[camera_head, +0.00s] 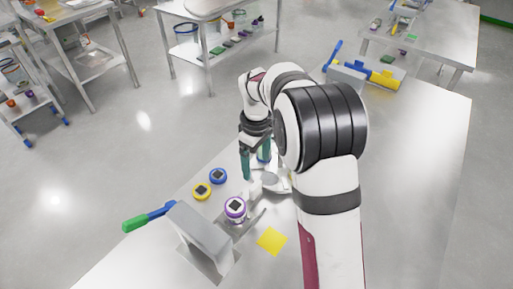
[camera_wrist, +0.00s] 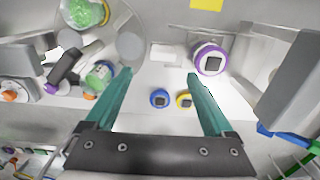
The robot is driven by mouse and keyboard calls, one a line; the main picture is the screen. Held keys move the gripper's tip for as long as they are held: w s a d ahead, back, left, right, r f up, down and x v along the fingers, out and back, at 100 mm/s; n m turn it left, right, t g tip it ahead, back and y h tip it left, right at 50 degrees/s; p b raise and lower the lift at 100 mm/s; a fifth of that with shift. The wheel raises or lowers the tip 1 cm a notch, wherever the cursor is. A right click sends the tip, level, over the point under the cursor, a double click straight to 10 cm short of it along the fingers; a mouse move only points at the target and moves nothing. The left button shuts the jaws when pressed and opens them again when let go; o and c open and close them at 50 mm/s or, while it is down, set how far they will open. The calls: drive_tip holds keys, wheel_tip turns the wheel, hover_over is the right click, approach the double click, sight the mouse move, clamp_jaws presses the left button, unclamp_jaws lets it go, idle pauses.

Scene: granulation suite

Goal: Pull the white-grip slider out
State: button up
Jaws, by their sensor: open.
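My gripper (camera_head: 254,168) has two teal fingers and points down over the bench, beside a pale fixture partly hidden by my arm. It is open; in the wrist view the fingers (camera_wrist: 158,76) stand wide apart with nothing held between them. A small white block (camera_head: 255,189) shows just below the fingers in the head view. It may be the slider's white grip, but I cannot tell for sure. In the wrist view a white piece (camera_wrist: 70,40) shows left of the fingers, near a dark purple part; I cannot tell whether it is the same block.
A purple-ringed jar (camera_head: 235,208), a blue-ringed cap (camera_head: 218,176) and a yellow-ringed cap (camera_head: 201,191) stand near the gripper. A grey upright box (camera_head: 203,238) has a blue-and-green handle (camera_head: 148,217) beside it. A yellow note (camera_head: 271,240) lies flat.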

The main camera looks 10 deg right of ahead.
wheel_tip(320, 180, up, 6)
idle(0.5)
drive_tip(key=s+r+m, duration=0.5)
drive_tip(key=s+m, duration=0.1)
drive_tip(key=s, duration=0.7)
drive_tip(key=s+f+m+y, duration=0.1)
drive_tip(key=s+f+m, duration=0.2)
drive_tip(key=s+m, duration=0.5)
drive_tip(key=s, duration=1)
drive_tip(key=shift+s+a+f+m+y, duration=0.2)
drive_tip(key=shift+s+f+m+y, duration=0.1)
drive_tip(key=shift+y, duration=0.1)
